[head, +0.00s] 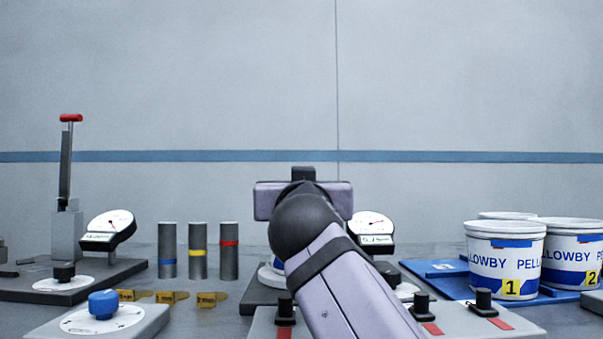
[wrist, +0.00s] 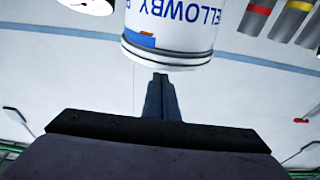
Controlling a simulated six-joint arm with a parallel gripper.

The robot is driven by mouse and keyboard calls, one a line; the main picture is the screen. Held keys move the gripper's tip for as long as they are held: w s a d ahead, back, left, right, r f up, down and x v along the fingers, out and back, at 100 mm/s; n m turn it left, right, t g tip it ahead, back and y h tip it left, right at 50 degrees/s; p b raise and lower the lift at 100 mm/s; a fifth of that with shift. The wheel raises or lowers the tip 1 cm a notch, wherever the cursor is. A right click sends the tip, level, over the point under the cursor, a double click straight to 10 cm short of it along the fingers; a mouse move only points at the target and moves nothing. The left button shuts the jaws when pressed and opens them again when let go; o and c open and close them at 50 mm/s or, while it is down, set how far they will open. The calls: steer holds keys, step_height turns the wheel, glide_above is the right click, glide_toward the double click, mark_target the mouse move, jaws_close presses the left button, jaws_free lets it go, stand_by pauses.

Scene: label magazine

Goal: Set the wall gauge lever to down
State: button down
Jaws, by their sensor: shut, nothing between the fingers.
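A lever (head: 65,165) with a red handle stands nearly upright in a grey block at the left in the head view. A round white dial gauge (head: 110,228) with a small readout stands right of it. No readable label marks this as the wall gauge lever. In the wrist view, a small red piece at the right edge (wrist: 301,121) may be the lever's handle. My gripper (wrist: 160,78) shows in the wrist view with its fingers together and empty, beside a white tub in the picture. In the head view my arm hides the fingers. My gripper is well right of the lever.
A white tub (wrist: 172,30) appears upside down in the wrist view. Several tubs (head: 505,250) stand on a blue tray at the right. Grey cylinders (head: 198,252) with coloured bands stand between lever and arm. A blue knob (head: 103,304) is front left. A second gauge (head: 372,228) is behind my arm.

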steer(key=s+f+b, duration=0.2)
steer(key=s+b, duration=0.1)
steer(key=s, duration=0.6)
steer(key=shift+s+b, duration=0.15)
steer(key=shift+b, duration=0.2)
steer(key=shift+f, duration=0.1)
